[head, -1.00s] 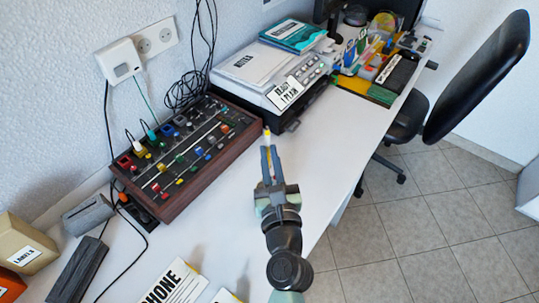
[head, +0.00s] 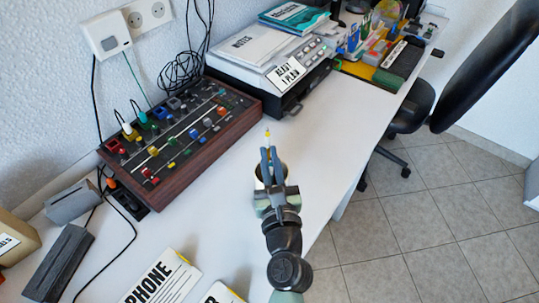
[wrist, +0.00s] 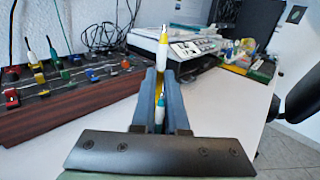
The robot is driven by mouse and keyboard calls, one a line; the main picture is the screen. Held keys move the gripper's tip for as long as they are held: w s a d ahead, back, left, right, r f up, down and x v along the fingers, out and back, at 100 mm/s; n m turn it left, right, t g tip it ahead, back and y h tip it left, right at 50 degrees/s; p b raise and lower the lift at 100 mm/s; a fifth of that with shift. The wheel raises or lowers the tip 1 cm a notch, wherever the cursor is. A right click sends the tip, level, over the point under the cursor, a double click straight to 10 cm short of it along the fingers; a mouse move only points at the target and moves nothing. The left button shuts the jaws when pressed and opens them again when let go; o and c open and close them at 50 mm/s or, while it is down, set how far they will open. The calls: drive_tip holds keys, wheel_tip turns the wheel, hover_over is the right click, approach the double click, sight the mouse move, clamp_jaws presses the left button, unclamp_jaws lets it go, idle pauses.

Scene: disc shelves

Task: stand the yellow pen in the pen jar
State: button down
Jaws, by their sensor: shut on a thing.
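The yellow pen (wrist: 163,50) is held upright between the fingers of my gripper (wrist: 162,75), its white band and metal tip pointing up in the wrist view. In the head view, the pen's yellow top (head: 267,134) shows just beyond the tips of my gripper (head: 267,151). A round, pale metallic rim, which looks like the pen jar (head: 284,171), shows beside and behind the fingers; my gripper hides most of it. A white and teal pen-like piece (wrist: 160,113) shows lower between the fingers. I cannot tell whether the yellow pen's lower end is inside the jar.
A wooden-sided panel with coloured knobs (head: 178,140) stands to the left. A black and grey machine (head: 270,72) with papers on it stands at the back. Dark blocks, cables and a phone booklet (head: 162,280) lie nearer. White table (head: 345,115) is clear to the right, ending at an edge.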

drive_tip(key=shift+f, duration=0.4)
drive_tip(key=c, duration=0.9)
unclamp_jaws()
drive_tip(key=shift+o, duration=0.2)
drive_tip(key=s+d+b, duration=0.2)
drive_tip(key=s, duration=1)
drive_tip(key=shift+s, duration=0.4)
